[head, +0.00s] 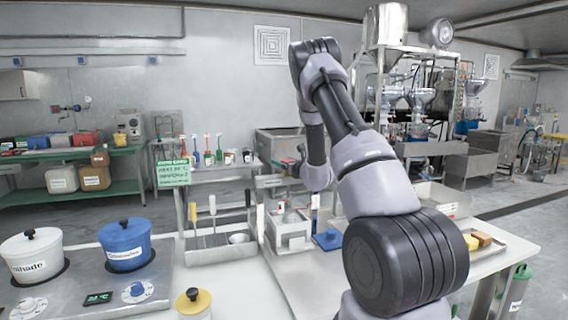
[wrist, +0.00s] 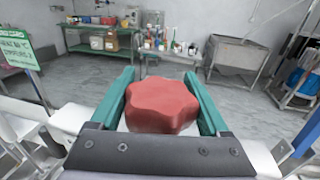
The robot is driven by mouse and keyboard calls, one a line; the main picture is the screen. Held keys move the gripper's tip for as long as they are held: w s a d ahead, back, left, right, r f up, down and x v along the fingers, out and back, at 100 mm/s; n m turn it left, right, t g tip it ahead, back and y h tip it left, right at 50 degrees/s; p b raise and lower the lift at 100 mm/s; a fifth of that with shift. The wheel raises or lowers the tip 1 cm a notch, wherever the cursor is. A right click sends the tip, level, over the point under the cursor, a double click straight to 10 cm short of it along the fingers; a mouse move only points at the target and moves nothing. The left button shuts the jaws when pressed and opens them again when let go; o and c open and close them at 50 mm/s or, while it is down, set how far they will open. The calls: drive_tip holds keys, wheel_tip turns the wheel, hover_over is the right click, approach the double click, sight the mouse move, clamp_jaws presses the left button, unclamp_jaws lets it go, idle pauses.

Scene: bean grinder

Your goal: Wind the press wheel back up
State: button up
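The press wheel (wrist: 162,104) is a red, lobed knob seen close up in the wrist view. It sits between the two green fingers of my gripper (wrist: 160,100), and its left and right edges meet their inner faces. My gripper appears shut on it. In the head view my gripper (head: 289,166) is small and partly hidden by my arm, above a grey box-like machine (head: 290,228) on the counter. The wheel's underside and shaft are hidden.
A blue pad (head: 328,240) lies right of the machine. A steel tray (head: 222,252) with upright tools stands to its left. White (head: 33,258) and blue (head: 125,246) lidded pots and a yellow-lidded jar (head: 194,302) stand nearer. A tray with blocks (head: 488,243) is at right.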

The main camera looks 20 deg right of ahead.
drive_tip(key=c, duration=0.5)
drive_tip(key=shift+n+y, duration=0.3)
drive_tip(key=shift+y, duration=0.1)
